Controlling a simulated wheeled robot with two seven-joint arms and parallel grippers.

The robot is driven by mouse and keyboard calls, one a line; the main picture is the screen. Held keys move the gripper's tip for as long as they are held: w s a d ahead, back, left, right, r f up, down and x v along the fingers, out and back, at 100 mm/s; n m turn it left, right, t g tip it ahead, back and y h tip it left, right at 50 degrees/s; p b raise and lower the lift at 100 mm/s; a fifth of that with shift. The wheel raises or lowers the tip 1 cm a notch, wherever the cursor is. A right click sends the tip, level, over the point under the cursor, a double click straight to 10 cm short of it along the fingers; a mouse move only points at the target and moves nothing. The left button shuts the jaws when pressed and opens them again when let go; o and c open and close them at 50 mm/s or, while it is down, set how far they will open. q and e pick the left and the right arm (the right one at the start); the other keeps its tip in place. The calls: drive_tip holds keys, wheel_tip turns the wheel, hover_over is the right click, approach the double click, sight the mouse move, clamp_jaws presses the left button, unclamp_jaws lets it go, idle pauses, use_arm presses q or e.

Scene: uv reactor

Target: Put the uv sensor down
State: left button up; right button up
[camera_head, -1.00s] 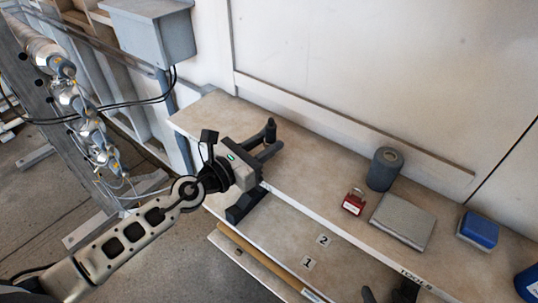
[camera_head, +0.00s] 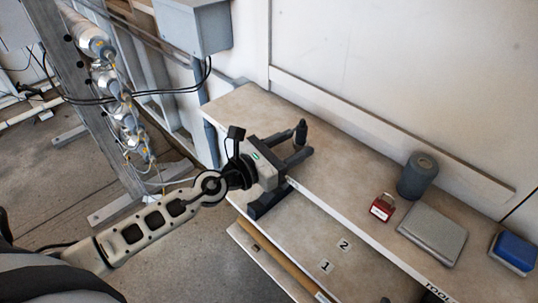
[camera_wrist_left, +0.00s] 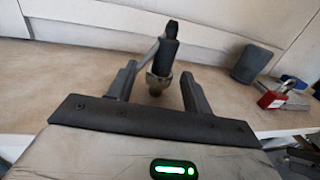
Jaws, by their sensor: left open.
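The uv sensor (camera_head: 300,132), a dark cylinder with a paler lower end, stands on the bench near its far left end. It also shows in the left wrist view (camera_wrist_left: 165,55), near upright and slightly tilted, between and beyond the fingers. My left gripper (camera_head: 301,168) is open at the bench's front edge, its fingers pointing toward the back wall. In the left wrist view the two fingers (camera_wrist_left: 159,75) are apart, with the sensor in line with the gap; whether either touches it cannot be told. Only a dark tip, possibly my right gripper, shows at the bottom edge of the head view.
On the bench (camera_head: 345,150) to the right are a grey cylinder (camera_head: 417,177), a red padlock (camera_head: 382,207), a grey flat box (camera_head: 432,233) and a blue box (camera_head: 515,251). A lower shelf carries labels 1 and 2 (camera_head: 343,245). A pipe rack (camera_head: 110,85) stands left.

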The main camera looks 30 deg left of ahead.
use_arm(q)
drive_tip(key=s+a+f+n+y+b, duration=0.1)
drive_tip(key=s+a+n+b, duration=0.45)
drive_tip(key=s, duration=0.45)
drive_tip(key=s+d+f+n+g+y, duration=0.1)
drive_tip(key=s+d+f+n, duration=0.2)
drive_tip(key=n, duration=0.8)
drive_tip(key=s+d+f+n+g+y, duration=0.1)
drive_tip(key=s+d+f+n, duration=0.2)
drive_tip(key=n, duration=0.9)
drive_tip(key=s+d+f+n+g+y, duration=0.1)
drive_tip(key=s+d+f+n+g, duration=0.1)
drive_tip(key=f+n, duration=0.5)
drive_tip(key=s+d+n, duration=0.1)
drive_tip(key=n, duration=0.3)
drive_tip(key=shift+y, duration=0.4)
use_arm(e)
wheel_tip(320, 180, down, 3)
drive_tip(key=shift+a+r+t, duration=0.1)
drive_tip(key=shift+r+t, duration=0.05)
drive_tip(key=shift+t, duration=0.15)
drive_tip(key=shift+r, duration=0.1)
